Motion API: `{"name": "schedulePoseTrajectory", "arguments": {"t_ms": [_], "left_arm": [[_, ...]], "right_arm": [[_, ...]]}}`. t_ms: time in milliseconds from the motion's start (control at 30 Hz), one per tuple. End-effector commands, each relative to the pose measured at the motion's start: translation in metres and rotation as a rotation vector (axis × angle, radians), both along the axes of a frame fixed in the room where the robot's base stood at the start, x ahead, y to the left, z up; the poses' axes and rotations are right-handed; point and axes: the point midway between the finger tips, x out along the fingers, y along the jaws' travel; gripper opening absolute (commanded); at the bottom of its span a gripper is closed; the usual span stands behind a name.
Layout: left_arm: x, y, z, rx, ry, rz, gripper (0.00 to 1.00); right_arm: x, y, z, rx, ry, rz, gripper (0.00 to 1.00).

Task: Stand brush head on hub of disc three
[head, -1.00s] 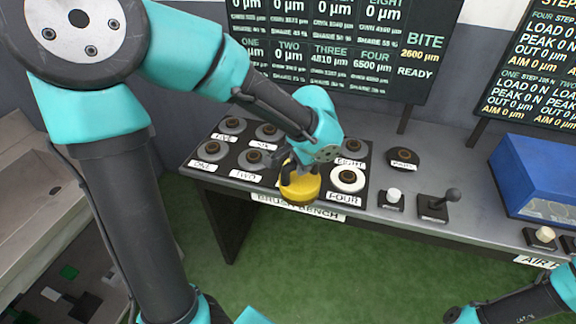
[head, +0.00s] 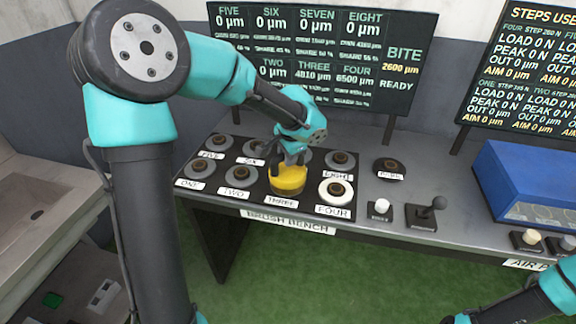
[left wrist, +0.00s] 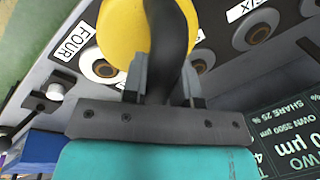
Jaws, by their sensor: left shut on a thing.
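The yellow brush head (head: 288,179) with a dark stem is held by my left gripper (head: 290,157), shut on that stem. It covers the place of disc three, just behind the THREE label (head: 281,201). The hub of disc three is hidden under it, and I cannot tell whether the brush head touches it. In the left wrist view the yellow head (left wrist: 125,28) shows at the top, and the dark stem (left wrist: 172,45) stands between my gripper's fingers (left wrist: 163,80). Part of my right arm shows at the lower right of the head view; its gripper is not visible.
White disc four (head: 336,193) lies close to the right of the brush head, and disc two (head: 241,177) to its left. More discs stand behind. A knob (head: 381,207), a lever (head: 425,213) and a blue box (head: 535,180) are farther right. Readout boards stand behind the bench.

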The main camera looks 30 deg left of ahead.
Motion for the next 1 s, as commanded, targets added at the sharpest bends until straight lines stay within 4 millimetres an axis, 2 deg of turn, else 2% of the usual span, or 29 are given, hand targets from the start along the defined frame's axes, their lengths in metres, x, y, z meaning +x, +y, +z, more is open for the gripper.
{"name": "schedulePoseTrajectory", "arguments": {"t_ms": [100, 300, 667, 833, 1000], "left_arm": [[0.019, 0.012, -0.001, 0.001, -0.002, 0.003, 0.00], [0.038, 0.023, -0.003, 0.001, -0.002, 0.001, 0.00], [0.041, 0.025, -0.003, 0.001, -0.002, 0.000, 0.00], [0.049, 0.030, -0.004, 0.001, -0.003, 0.003, 0.00], [0.047, 0.029, -0.028, 0.001, 0.002, 0.000, 0.00]], "right_arm": [[0.000, 0.000, 0.000, 0.000, 0.000, 0.000, 0.00], [0.000, 0.000, 0.000, 0.000, 0.000, 0.000, 0.00], [0.000, 0.000, 0.000, 0.000, 0.000, 0.000, 0.00], [0.000, 0.000, 0.000, 0.000, 0.000, 0.000, 0.00], [0.000, 0.000, 0.000, 0.000, 0.000, 0.000, 0.00]]}}
